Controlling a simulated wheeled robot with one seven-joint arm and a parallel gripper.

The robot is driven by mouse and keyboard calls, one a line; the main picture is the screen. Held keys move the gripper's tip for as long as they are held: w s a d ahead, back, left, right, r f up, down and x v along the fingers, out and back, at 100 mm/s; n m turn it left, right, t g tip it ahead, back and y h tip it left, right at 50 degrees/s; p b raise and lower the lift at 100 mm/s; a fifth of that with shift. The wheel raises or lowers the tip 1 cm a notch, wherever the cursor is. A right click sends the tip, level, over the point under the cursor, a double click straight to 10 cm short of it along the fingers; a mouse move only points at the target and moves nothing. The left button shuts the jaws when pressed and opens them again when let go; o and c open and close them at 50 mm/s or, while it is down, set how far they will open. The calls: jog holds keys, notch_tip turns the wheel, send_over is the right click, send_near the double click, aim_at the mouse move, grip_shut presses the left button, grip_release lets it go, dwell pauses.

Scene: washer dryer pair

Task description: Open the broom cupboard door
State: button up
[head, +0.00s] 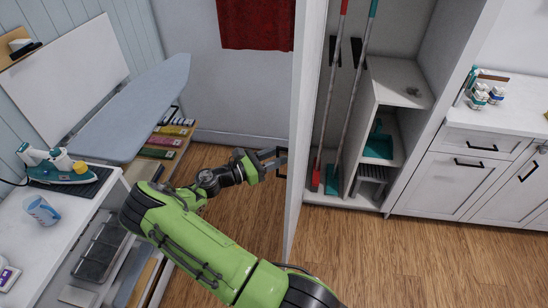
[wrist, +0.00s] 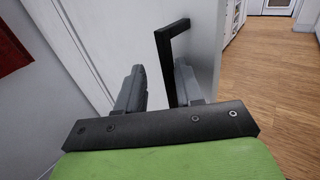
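The broom cupboard (head: 405,35) stands open in the head view, with its inside showing. Its white door (head: 299,120) is swung out and seen nearly edge-on. The door face (wrist: 205,35) also shows in the wrist view. The black door handle (wrist: 163,55) reaches down between my fingers in the wrist view. My gripper (head: 272,160) is on the left side of the door at the handle (head: 283,162). In the wrist view the gripper (wrist: 158,92) has its fingers apart, with the handle close to the right finger and a gap on the left.
Two long-handled tools, one red-ended (head: 316,180) and one teal-ended (head: 333,178), stand in the cupboard. An ironing board (head: 135,105) and a counter with an iron (head: 60,170) are at left. White cabinets (head: 465,170) are at right. The wooden floor (head: 345,255) before the cupboard is clear.

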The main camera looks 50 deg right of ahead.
jog(key=shift+a, duration=0.1)
jog(key=v, duration=1.5)
jog(key=shift+a+b, duration=0.4)
jog(key=shift+w, duration=0.15)
jog(key=s+a+r+m+t+y, duration=0.6)
jog(key=s+a+r+m+y, duration=0.1)
jog(key=s, duration=0.3)
jog(key=s+a+r+m+t+y, duration=0.6)
jog(key=s+a+r+y, duration=0.3)
jog(key=s, duration=0.2)
jog(key=shift+m+y, duration=0.4)
